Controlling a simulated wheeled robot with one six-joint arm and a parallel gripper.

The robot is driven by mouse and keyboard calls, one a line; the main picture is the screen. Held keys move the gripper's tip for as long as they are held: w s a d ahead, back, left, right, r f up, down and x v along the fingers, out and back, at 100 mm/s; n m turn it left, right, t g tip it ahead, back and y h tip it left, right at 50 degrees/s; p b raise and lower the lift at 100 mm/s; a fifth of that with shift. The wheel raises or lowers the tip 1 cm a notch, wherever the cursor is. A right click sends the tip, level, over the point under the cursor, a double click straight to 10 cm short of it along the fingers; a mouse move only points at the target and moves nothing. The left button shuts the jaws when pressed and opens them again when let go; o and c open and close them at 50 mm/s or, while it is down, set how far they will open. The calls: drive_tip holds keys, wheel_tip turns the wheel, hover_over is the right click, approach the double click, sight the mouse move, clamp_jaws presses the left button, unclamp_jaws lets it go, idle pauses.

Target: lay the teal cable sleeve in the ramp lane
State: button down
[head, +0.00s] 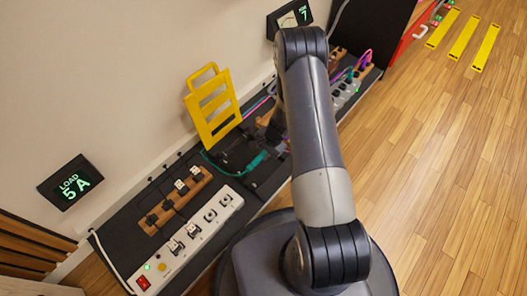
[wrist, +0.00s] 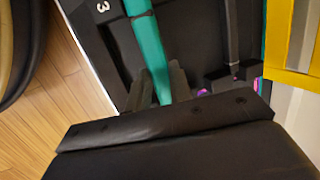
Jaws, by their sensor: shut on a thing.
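The teal cable sleeve (wrist: 150,50) runs down the wrist view between the two dark fingers of my gripper (wrist: 160,85), which is shut on it. Its upper end passes out of the picture. In the head view a short teal length (head: 256,161) shows, with a thin teal cord curving left from it; my arm hides most of the gripper there. A black ramp piece (wrist: 112,40) marked "3" lies behind the sleeve. I cannot tell whether the sleeve touches it or hangs above it. In the head view the black ramp (head: 238,155) lies on the dark bench.
A yellow slatted stand (head: 208,105) rises beside the ramp against the wall. A white power strip (head: 195,232) and a wooden block with plugs (head: 175,200) lie to the left. Several more plugs and cables (head: 350,80) are beyond my arm.

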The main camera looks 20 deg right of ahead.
drive_tip(key=shift+f+b, duration=1.45)
drive_tip(key=shift+f, duration=0.95)
drive_tip(key=shift+f+b, duration=1.8)
drive_tip(key=shift+b, duration=0.15)
drive_tip(key=c, duration=1.2)
unclamp_jaws()
drive_tip(key=p+v, duration=0.4)
drive_tip(key=v, duration=0.6)
drive_tip(key=shift+r+p, duration=0.3)
drive_tip(key=shift+r, duration=0.15)
